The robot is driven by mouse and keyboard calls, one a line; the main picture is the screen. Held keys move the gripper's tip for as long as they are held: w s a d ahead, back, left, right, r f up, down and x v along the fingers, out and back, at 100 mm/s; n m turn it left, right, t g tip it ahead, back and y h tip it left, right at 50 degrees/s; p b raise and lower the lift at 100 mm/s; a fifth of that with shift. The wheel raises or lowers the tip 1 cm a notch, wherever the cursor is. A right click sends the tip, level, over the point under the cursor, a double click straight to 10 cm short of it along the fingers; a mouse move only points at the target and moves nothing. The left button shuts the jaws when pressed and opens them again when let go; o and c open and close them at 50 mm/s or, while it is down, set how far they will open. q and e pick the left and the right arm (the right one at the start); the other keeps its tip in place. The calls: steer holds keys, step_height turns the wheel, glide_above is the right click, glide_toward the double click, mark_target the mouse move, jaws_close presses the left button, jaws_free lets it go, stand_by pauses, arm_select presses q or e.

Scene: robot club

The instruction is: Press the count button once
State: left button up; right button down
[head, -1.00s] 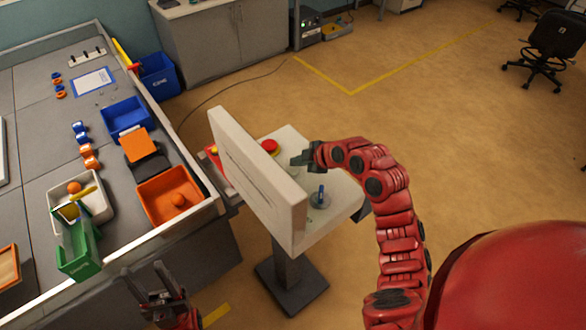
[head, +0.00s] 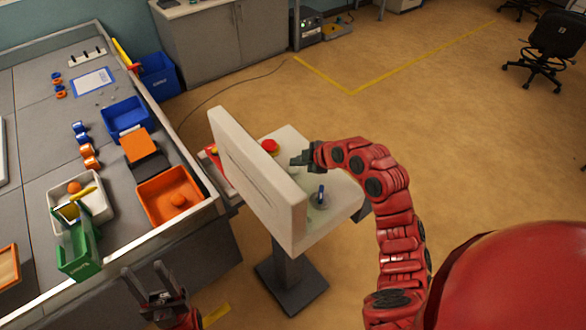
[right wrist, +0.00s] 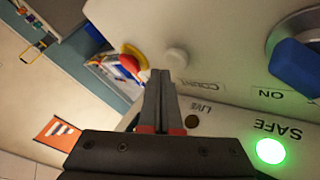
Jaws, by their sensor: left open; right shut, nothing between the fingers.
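The count button (right wrist: 177,58) is a small white round knob on the pale control panel (right wrist: 233,55), with the word COUNT printed beside it. In the right wrist view my right gripper (right wrist: 160,74) is shut and empty, its tips close beside the button. I cannot tell whether they touch it. In the head view my right gripper (head: 295,160) is over the console (head: 335,203), behind its upright board, and the count button cannot be made out. My left gripper (head: 147,268) is open and empty, low at the front beside the workbench.
The panel also bears a blue rotary knob (right wrist: 297,66) by ON, a lit green SAFE lamp (right wrist: 270,151), a dark LIVE lamp (right wrist: 192,121) and a red button (head: 269,146). The upright white board (head: 258,180) stands between my grippers.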

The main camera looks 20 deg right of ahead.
mark_target(297, 170)
steer(key=shift+f, duration=0.15)
steer(key=shift+f, duration=0.25)
steer(key=shift+f, duration=0.55)
stand_by(0.6)
steer(key=shift+r+p, duration=0.15)
steer(key=shift+p, duration=0.15)
steer(key=shift+r+p, duration=0.8)
step_height(297, 170, up, 5)
steer(key=p, duration=0.5)
steer(key=shift+r, duration=0.1)
